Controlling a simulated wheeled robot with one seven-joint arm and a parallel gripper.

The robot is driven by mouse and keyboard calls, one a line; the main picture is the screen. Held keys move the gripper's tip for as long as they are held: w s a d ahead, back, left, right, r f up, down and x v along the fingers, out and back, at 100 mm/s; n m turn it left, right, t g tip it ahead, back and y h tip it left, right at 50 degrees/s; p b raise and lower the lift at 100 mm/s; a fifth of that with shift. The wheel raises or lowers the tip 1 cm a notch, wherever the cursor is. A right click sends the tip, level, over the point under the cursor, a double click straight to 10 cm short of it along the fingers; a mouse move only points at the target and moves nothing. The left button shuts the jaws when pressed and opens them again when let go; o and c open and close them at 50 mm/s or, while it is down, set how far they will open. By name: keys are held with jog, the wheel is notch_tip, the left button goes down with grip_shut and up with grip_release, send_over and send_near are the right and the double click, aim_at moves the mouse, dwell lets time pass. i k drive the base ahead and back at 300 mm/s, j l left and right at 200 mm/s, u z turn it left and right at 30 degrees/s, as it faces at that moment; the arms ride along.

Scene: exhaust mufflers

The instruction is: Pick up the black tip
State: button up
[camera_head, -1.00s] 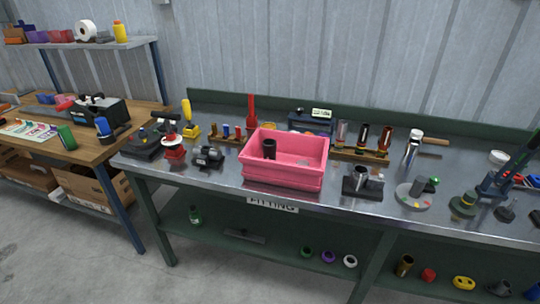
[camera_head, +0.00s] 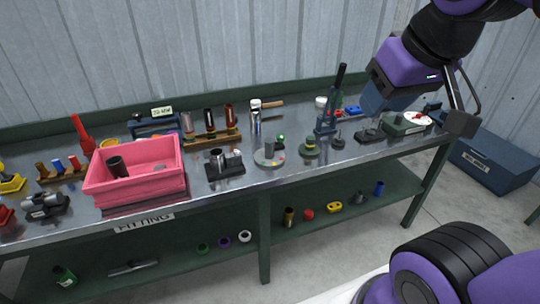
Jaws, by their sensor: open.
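A black tube-shaped piece (camera_head: 116,166), which looks like the black tip, stands in the left part of a pink bin (camera_head: 142,188) on the metal bench. My gripper (camera_head: 424,110) is at the upper right, open and far from the bin, above the right end of the bench. Its jaws are seen at an angle, with nothing visible between them.
A black block with a metal tube (camera_head: 217,165) stands right of the bin. A round grey plate (camera_head: 269,158) and a dark upright tool (camera_head: 330,105) stand further right. The bench (camera_head: 228,193) has bare metal at its front edge. A blue chest (camera_head: 490,160) is on the floor at right.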

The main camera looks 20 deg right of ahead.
aim_at(116, 164)
jog(key=i+j, duration=1.05)
jog(key=j, duration=0.3)
jog(key=u, duration=0.05)
